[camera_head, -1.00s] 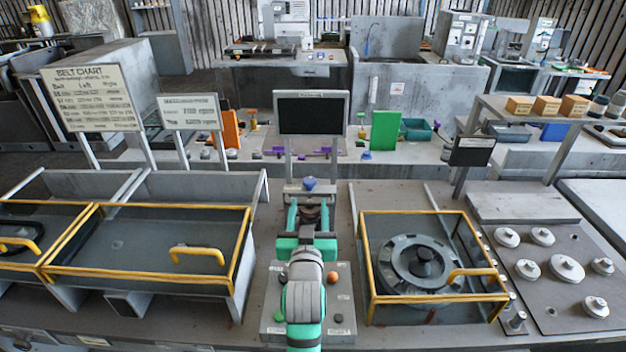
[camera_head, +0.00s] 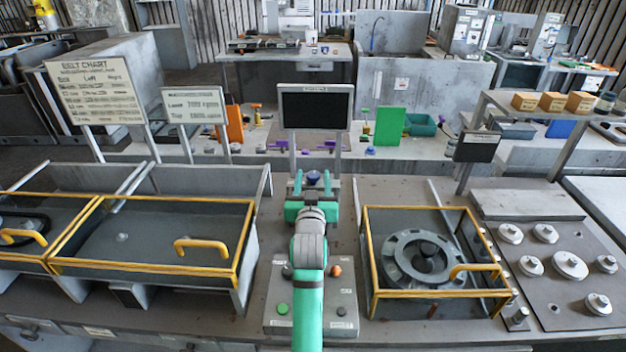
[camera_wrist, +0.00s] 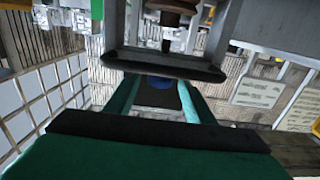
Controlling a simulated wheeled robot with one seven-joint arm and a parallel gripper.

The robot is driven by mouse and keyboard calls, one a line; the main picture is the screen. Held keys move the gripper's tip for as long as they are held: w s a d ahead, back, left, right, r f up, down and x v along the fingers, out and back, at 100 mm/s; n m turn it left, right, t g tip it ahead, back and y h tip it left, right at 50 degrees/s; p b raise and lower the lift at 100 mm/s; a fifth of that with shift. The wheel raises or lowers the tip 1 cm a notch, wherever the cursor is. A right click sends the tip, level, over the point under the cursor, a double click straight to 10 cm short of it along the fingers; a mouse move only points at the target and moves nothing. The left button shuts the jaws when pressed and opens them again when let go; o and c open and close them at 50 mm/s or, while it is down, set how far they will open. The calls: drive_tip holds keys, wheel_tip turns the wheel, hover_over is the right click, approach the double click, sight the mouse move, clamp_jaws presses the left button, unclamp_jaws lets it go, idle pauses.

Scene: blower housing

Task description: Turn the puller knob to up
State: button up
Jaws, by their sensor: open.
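A small blue knob (camera_head: 313,177) stands below the central dark screen, at the back of the button panel. I cannot read a label that names it as the puller knob. My gripper (camera_head: 313,193) is open, with its teal fingers spread to either side just in front of the blue knob. In the wrist view a dark blue round part (camera_wrist: 158,83) shows between the teal fingers, partly hidden behind a dark bar. I cannot tell whether the fingers touch it. My arm hides the middle of the panel.
The button panel (camera_head: 342,300) has green, orange and dark buttons. A yellow-framed guard (camera_head: 372,295) over a round blower housing (camera_head: 400,262) stands close on the right. Another yellow-framed cover (camera_head: 150,268) is on the left. The dark screen (camera_head: 315,108) stands behind.

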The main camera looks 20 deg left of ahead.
drive_tip(key=c, duration=1.1)
drive_tip(key=shift+o, duration=0.2)
drive_tip(key=shift+w+d+y, duration=0.1)
drive_tip(key=shift+y, duration=0.2)
drive_tip(key=shift+d+n, duration=0.1)
drive_tip(key=shift+n, duration=0.2)
drive_tip(key=shift+d+n+g+y, duration=0.1)
drive_tip(key=shift+n+g+y, duration=1)
drive_tip(key=shift+y, duration=0.7)
drive_tip(key=o, duration=1.1)
drive_tip(key=shift+c, duration=0.2)
